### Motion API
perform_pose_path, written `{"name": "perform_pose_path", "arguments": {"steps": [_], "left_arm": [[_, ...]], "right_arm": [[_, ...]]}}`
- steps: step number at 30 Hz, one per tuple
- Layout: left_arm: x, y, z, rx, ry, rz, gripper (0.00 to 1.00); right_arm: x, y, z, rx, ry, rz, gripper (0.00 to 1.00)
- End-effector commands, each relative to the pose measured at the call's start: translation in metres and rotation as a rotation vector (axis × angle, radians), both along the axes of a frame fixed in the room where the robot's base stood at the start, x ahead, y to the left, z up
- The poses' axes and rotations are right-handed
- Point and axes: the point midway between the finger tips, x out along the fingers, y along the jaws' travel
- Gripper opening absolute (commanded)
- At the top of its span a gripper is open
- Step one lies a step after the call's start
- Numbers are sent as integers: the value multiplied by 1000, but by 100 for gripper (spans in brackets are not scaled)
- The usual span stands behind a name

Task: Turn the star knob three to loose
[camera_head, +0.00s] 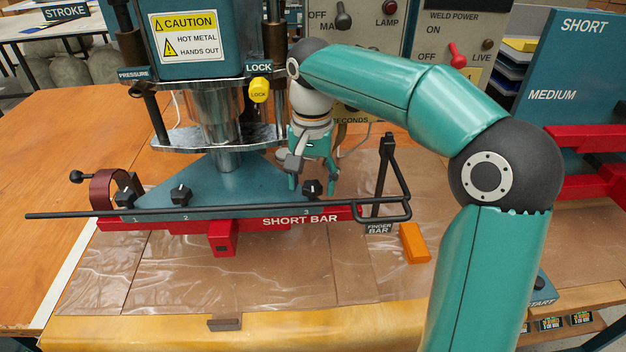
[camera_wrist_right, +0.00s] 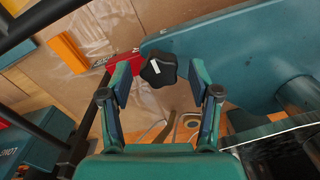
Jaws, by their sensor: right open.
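The star knob three (camera_head: 312,188) is a black lobed knob beside the number 3 on the teal plate, above the red short bar (camera_head: 262,222). In the right wrist view the knob (camera_wrist_right: 159,69) has a white mark and sits between and just beyond the fingertips. My right gripper (camera_head: 306,180) is open and points down at the knob from above. In the right wrist view the gripper (camera_wrist_right: 160,85) has one finger on each side, apart from the knob. Star knob two (camera_head: 181,195) stands further left on the same plate. My left gripper is not in view.
The black finger bar (camera_head: 230,211) runs along the front of the plate, with an upright frame at right. An orange block (camera_head: 414,242) lies on the table right of it. The press head (camera_head: 205,45) with a yellow lock knob (camera_head: 259,90) stands behind.

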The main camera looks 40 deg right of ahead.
Motion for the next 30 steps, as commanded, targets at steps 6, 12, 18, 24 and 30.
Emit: {"name": "perform_pose_path", "arguments": {"steps": [6,12,18,24,30], "left_arm": [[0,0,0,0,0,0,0],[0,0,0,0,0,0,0],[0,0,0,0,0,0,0],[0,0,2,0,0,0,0],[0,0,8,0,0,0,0]], "right_arm": [[0,0,0,0,0,0,56],[0,0,0,0,0,0,22],[0,-2,1,-1,0,2,2],[0,-1,1,-3,1,23,2],[0,0,2,-3,1,100,2]]}}
